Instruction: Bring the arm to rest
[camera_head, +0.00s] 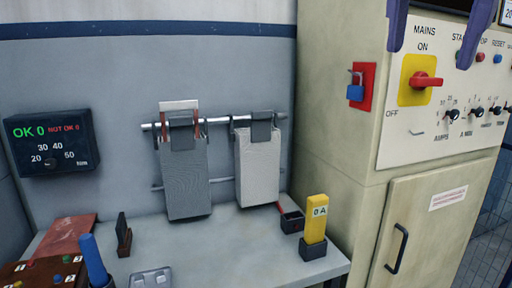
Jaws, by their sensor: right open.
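My right gripper (430,57) shows at the top right, its two purple fingers spread wide apart with nothing seen between them. It appears in front of the cream control cabinet (332,120), close to the yellow switch plate with a red handle (425,82) in the picture. I cannot tell how far it is from the cabinet. The rest of the right arm is mostly out of the picture. My left gripper is not in view.
A metal rail (220,121) holds a dark grey panel (185,180) and a pale panel (258,170). A yellow block marked "0 A" (316,218) stands in a dark base on the grey bench (215,240). A black display box (50,142) is at left.

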